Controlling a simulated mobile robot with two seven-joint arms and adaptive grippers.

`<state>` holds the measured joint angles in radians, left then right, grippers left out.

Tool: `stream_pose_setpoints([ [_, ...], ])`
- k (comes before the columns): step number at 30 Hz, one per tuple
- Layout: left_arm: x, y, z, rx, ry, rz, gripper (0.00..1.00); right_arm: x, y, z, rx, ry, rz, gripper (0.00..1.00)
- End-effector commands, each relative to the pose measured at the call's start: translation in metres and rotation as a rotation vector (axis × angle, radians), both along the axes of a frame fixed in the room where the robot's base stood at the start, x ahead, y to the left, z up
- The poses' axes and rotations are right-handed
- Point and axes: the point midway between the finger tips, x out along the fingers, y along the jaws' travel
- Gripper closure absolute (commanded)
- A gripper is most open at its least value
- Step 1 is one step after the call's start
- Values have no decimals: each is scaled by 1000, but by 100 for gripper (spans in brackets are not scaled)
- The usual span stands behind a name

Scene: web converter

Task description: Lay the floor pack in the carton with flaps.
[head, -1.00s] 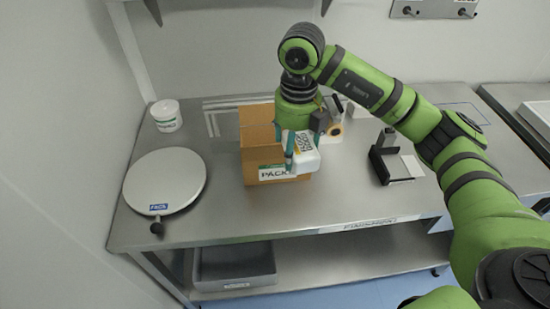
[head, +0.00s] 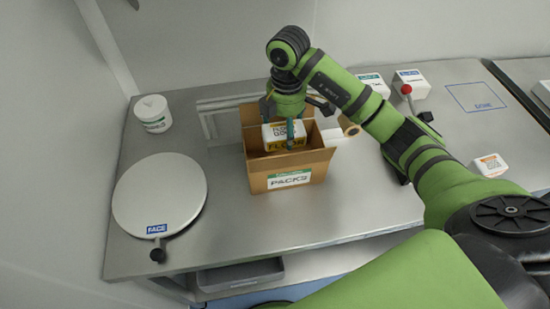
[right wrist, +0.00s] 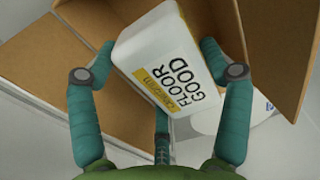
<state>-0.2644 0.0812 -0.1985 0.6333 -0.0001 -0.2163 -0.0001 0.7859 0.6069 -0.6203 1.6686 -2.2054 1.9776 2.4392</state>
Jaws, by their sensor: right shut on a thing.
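The floor pack (head: 284,136) is a white block with a yellow band and the words FLOOR GOOD. My right gripper (head: 290,122) is shut on it and holds it at the open top of the carton. In the right wrist view the floor pack (right wrist: 168,62) sits tilted between the teal fingers (right wrist: 165,75). The carton with flaps (head: 288,180) is brown cardboard, stands upright and is open, with a label on its front. Its flaps (right wrist: 40,70) show around the pack in the right wrist view. How deep the pack sits is hard to tell. My left gripper is out of view.
A round white turntable (head: 158,198) labelled FACE stands left of the carton. A white tub (head: 153,115) is behind it. A tape roll (head: 349,126), white boxes (head: 413,84) and a small white pack (head: 488,166) are to the right. A grey bin (head: 240,275) is below.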

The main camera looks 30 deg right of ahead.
Motion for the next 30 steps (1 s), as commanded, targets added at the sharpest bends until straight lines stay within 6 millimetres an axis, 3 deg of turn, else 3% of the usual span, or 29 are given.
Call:
stream_pose_setpoints([
  [2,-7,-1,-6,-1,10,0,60,-1,0,-14,1,3,-3,58],
  [7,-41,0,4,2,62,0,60,-3,-1,-40,-1,8,-4,59],
  [11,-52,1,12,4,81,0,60,-2,-1,-62,-1,4,-4,59],
  [17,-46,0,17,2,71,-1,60,-2,0,-82,-1,3,-2,59],
  [23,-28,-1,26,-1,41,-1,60,-2,-1,-109,0,2,-3,59],
  [30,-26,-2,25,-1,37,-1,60,-1,-1,-114,-1,0,-1,59],
])
